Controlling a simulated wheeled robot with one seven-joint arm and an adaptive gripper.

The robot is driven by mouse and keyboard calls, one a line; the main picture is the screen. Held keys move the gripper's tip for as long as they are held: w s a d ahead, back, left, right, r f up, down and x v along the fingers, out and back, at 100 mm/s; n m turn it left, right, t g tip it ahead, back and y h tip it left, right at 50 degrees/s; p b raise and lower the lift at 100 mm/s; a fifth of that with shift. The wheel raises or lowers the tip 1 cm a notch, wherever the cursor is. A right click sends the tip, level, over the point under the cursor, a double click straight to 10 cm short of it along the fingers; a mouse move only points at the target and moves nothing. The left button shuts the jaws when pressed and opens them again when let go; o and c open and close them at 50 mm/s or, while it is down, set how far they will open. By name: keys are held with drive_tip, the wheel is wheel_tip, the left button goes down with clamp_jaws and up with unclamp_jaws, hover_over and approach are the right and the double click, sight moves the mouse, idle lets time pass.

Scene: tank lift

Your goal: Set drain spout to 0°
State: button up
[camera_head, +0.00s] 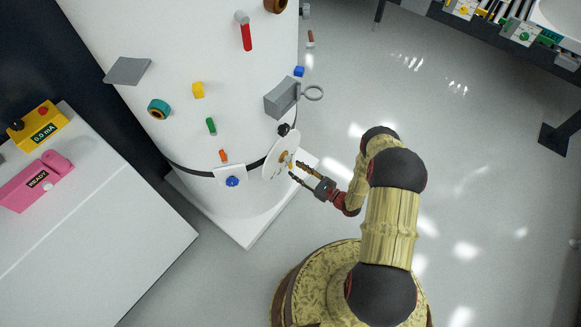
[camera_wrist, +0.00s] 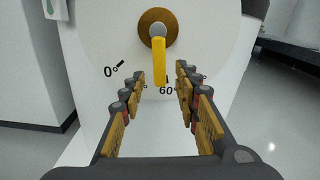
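The drain spout (camera_wrist: 159,62) is a yellow lever on a brown round hub (camera_wrist: 152,25), set on a white dial plate (camera_wrist: 95,45). It points almost straight down, beside the 60° mark (camera_wrist: 167,89). The 0° mark (camera_wrist: 110,71) is to its lower left. A further label at right is mostly hidden by a finger. My gripper (camera_wrist: 161,72) is open, with a finger on either side of the spout's lower end in the picture. I see no contact, and the depth between them is unclear. In the head view my gripper (camera_head: 294,169) is close in front of the dial plate (camera_head: 272,163).
The dial is on a large white tank (camera_head: 200,60) on a white base. A grey box with a ring (camera_head: 281,98) and a black knob (camera_head: 284,129) are above it. A blue knob (camera_head: 232,181) is to its left. Open floor (camera_head: 480,200) lies at right.

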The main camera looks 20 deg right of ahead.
sight(292, 167)
drive_tip(key=shift+b+x, duration=0.4)
drive_tip(key=shift+x, duration=1.6)
drive_tip(key=c, duration=0.8)
clamp_jaws()
